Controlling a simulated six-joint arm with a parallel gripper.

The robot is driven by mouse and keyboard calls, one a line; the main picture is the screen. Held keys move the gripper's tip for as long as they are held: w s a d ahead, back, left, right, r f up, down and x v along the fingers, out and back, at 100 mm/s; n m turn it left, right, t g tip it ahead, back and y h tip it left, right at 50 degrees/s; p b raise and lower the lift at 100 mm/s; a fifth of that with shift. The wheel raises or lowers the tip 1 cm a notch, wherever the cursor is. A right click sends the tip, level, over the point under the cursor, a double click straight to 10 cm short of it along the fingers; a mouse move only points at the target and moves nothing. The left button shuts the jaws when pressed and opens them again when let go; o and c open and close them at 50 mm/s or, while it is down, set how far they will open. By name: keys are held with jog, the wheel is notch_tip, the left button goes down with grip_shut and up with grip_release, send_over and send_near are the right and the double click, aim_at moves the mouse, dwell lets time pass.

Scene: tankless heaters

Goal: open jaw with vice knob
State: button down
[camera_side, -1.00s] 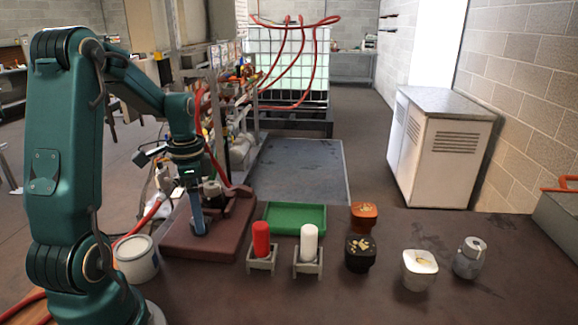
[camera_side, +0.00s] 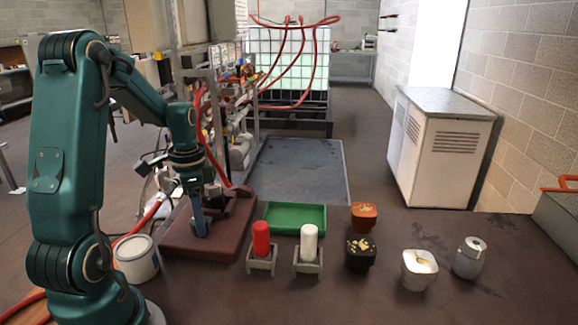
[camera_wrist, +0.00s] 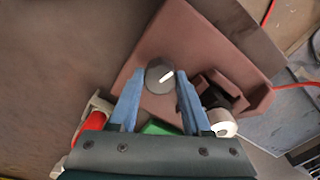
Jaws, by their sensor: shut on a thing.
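The reddish-brown vice (camera_side: 170,240) lies on the dark table beside my arm. In the wrist view its body (camera_wrist: 150,50) spreads around a grey round knob (camera_wrist: 158,72) with a white mark line on top. My gripper (camera_wrist: 159,82) has its two blue fingers on either side of the knob and is shut on it. In the side view my gripper (camera_side: 201,232) points down at the vice, and the fingers hide the knob. A dark jaw part (camera_wrist: 218,88) shows right of the right finger; its gap is hard to judge.
A green tray (camera_side: 295,217) is right of the vice. A red cylinder (camera_side: 261,238) and a white cylinder (camera_side: 309,242) stand in grey holders in front. A white bucket (camera_side: 136,260) stands left of the vice. Several small containers, one orange (camera_side: 364,215), stand further right.

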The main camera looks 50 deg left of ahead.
jog(key=n, duration=1.5)
jog(key=shift+n, duration=2.3)
jog(key=shift+c, duration=1.8)
grip_release()
